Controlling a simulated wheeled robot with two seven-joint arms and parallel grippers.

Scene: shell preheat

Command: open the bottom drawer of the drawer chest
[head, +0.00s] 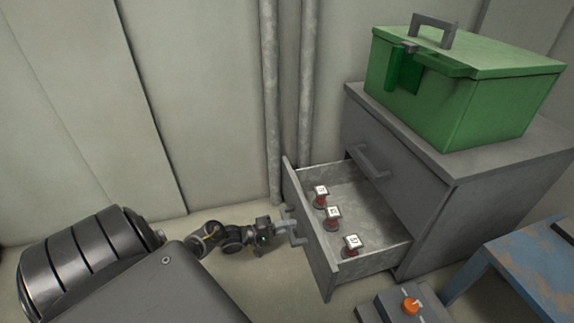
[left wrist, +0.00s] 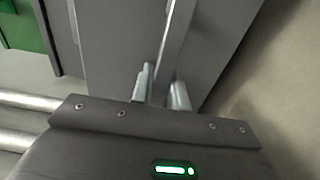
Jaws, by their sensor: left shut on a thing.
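The grey drawer chest (head: 480,190) stands at the right in the head view. Its bottom drawer (head: 318,252) is pulled well out, and its inside shows. Its upper drawer (head: 392,165) is closed. Three small red things with white, marked tops stand in the bottom drawer: one far (head: 320,196), one in the middle (head: 332,217), one near (head: 351,244). My left gripper (head: 288,228) is shut on the bottom drawer's handle (head: 297,238), at the outer side of the drawer front. In the left wrist view its fingers (left wrist: 162,90) are at the drawer front. My right gripper is not in view.
A green box (head: 450,100) with a grey handle sits on top of the chest. A blue, worn table or stool (head: 520,260) stands at the lower right. A grey box with an orange knob (head: 411,305) is near the drawer. Pipes (head: 272,100) run up the wall behind.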

